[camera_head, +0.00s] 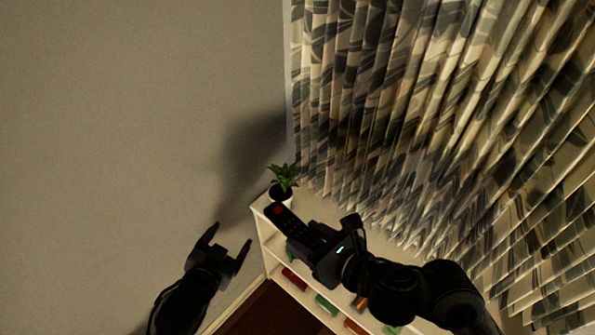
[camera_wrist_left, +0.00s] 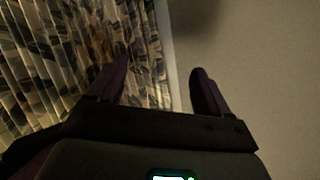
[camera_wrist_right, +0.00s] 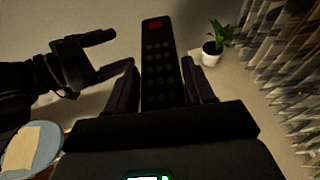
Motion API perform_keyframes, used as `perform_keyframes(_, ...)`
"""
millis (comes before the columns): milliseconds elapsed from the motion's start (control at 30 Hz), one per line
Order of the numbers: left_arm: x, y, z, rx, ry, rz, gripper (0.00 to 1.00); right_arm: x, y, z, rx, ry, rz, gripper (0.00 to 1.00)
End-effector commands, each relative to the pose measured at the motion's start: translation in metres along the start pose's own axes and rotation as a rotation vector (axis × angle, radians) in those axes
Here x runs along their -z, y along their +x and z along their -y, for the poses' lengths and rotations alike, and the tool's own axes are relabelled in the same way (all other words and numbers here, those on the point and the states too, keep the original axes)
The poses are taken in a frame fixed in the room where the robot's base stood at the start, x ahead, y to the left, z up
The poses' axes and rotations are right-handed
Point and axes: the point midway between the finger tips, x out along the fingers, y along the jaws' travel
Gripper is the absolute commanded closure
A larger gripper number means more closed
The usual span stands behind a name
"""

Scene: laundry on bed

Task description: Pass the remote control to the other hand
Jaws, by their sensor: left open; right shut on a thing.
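The remote control (camera_head: 286,221) is dark with a red button at its far end. My right gripper (camera_head: 305,237) is shut on the remote control's near part and holds it up above the white shelf unit. In the right wrist view the remote control (camera_wrist_right: 160,62) stands out from between the fingers, buttons showing. My left gripper (camera_head: 228,243) is open and empty, left of the remote control and apart from it. It also shows at the left in the right wrist view (camera_wrist_right: 108,55). In the left wrist view nothing is between its fingers (camera_wrist_left: 158,85).
A potted plant (camera_head: 281,186) in a white pot stands on the white shelf unit (camera_head: 262,220), close behind the remote control. Patterned curtains (camera_head: 400,110) hang at the right. A bare wall (camera_head: 120,120) fills the left. A round blue item (camera_wrist_right: 35,150) lies low in the right wrist view.

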Motion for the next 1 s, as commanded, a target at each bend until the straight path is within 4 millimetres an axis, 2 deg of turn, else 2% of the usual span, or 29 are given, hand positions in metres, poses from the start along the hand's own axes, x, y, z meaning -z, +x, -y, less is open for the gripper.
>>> perform_keyframes(33,0.028,0.01,0.01,0.011,0.045,-0.085,0.21,0.0,0.0,0.0,0.0,0.0,0.001,0.8)
perform_keyframes(100,0.065,0.02,0.02,0.019,0.104,-0.2,0.21,0.0,0.0,0.0,0.0,0.0,0.001,0.8)
perform_keyframes(167,0.097,0.026,0.025,0.022,0.158,-0.297,0.21,0.0,0.0,0.0,0.0,0.0,0.001,0.8)
perform_keyframes(233,0.134,0.029,0.022,0.013,0.233,-0.411,0.21,0.0,0.0,0.0,0.0,0.0,0.001,0.8)
perform_keyframes(333,0.184,0.026,0.0,-0.015,0.366,-0.57,0.21,0.0,0.0,0.0,0.0,0.0,0.001,0.8)
perform_keyframes(400,0.215,0.02,-0.022,-0.039,0.471,-0.679,0.21,0.0,0.0,0.0,0.0,0.0,0.001,0.8)
perform_keyframes(500,0.249,0.009,-0.055,-0.068,0.625,-0.827,0.21,0.0,0.0,0.0,0.0,0.0,0.001,0.8)
perform_keyframes(600,0.275,-0.004,-0.085,-0.091,0.781,-0.969,0.21,0.0,0.0,0.0,0.0,0.0,0.001,0.8)
perform_keyframes(700,0.29,-0.017,-0.111,-0.111,0.935,-1.104,0.21,0.0,0.0,0.0,0.0,0.0,0.001,0.8)
perform_keyframes(833,0.298,-0.03,-0.138,-0.135,1.133,-1.265,0.21,0.0,0.0,0.0,0.0,0.0,0.001,0.8)
perform_keyframes(1000,0.292,-0.043,-0.156,-0.163,1.385,-1.457,0.21,0.0,0.0,0.0,0.0,0.0,0.001,0.8)
